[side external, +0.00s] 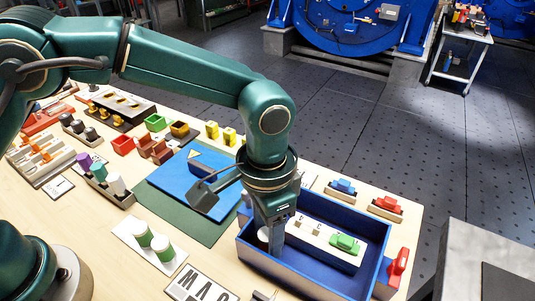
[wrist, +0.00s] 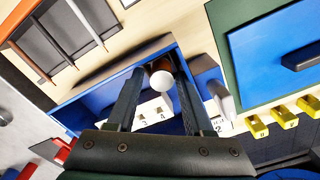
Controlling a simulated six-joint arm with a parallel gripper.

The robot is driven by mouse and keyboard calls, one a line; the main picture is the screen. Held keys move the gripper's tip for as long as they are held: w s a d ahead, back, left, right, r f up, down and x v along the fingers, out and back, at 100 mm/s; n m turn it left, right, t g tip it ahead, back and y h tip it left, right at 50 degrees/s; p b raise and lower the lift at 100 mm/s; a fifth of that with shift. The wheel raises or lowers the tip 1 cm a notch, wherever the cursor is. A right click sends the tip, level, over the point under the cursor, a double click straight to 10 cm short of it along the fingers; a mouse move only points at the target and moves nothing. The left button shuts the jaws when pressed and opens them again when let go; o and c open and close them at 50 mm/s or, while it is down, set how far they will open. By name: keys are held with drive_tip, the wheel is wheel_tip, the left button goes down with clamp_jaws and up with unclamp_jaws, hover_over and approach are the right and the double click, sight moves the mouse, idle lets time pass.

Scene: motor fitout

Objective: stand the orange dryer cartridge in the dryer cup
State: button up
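My gripper (side external: 272,250) points down into the blue open-topped box (side external: 376,235). Its two fingers (wrist: 156,68) stand apart in the wrist view. A small white rounded object (wrist: 162,82) shows between them, nearer the right finger; it also shows beside the fingers in the side view (side external: 264,234). I see no clear grip on it, and its lower part is hidden. No orange cartridge shows between the fingers. Small orange parts (side external: 47,157) lie in a pale tray at the far left, but I cannot tell whether one is the dryer cartridge. I cannot identify the dryer cup for certain.
A numbered white strip (side external: 306,228) and a green block (side external: 345,243) are inside the box. A blue plate (side external: 170,186) on a green mat lies left of my gripper. Red parts stand by the right edge.

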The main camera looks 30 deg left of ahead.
sight(267, 233)
wheel_tip(267, 233, up, 4)
drive_tip(key=shift+w+a, duration=0.1)
drive_tip(key=shift+r, duration=0.6)
drive_tip(key=s+a+r+n+t, duration=0.2)
drive_tip(key=a+r+n, duration=0.1)
drive_tip(key=a+r, duration=0.75)
drive_tip(key=s+a+f+n+t, duration=0.3)
drive_tip(key=s+a, duration=0.5)
drive_tip(key=a, duration=0.1)
drive_tip(key=shift+a+t, duration=0.3)
drive_tip(key=shift+a, duration=0.05)
drive_tip(key=shift+f, duration=0.1)
